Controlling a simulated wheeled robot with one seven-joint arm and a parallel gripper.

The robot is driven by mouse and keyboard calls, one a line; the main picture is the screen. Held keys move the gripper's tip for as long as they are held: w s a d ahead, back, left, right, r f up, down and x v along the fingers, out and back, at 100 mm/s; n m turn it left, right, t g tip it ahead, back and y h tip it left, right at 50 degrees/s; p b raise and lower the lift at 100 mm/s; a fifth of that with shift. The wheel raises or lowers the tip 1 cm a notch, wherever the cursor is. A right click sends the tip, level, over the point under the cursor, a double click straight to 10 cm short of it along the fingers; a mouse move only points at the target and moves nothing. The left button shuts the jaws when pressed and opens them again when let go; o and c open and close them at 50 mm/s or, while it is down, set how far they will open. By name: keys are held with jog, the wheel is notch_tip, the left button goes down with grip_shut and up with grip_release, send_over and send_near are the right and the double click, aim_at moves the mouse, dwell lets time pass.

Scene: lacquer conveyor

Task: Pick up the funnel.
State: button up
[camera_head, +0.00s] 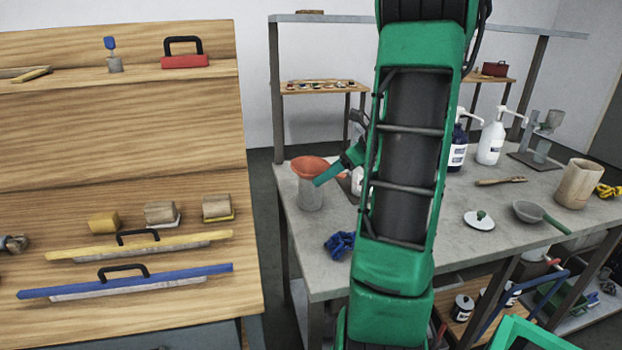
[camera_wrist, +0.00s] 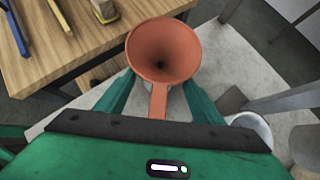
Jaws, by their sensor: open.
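The orange-red funnel (camera_head: 316,168) sits in the mouth of a grey cylindrical container (camera_head: 311,194) at the left end of the grey table. In the wrist view the funnel (camera_wrist: 163,50) has its wide mouth facing the camera and its handle tab pointing toward my gripper. My gripper (camera_head: 330,172) is at the right side of the funnel in the head view. In the wrist view its two green fingers (camera_wrist: 158,97) are open, one on each side of the handle tab. Whether the fingers touch the funnel cannot be told.
The grey table (camera_head: 480,205) also holds a blue crumpled item (camera_head: 340,244), a white lid (camera_head: 479,220), a pan with a green handle (camera_head: 530,211), a wooden vessel (camera_head: 577,184) and pump bottles (camera_head: 491,142). A wooden bench (camera_head: 120,130) with tools stands left, across a gap.

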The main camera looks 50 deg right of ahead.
grip_shut()
dwell(0.3)
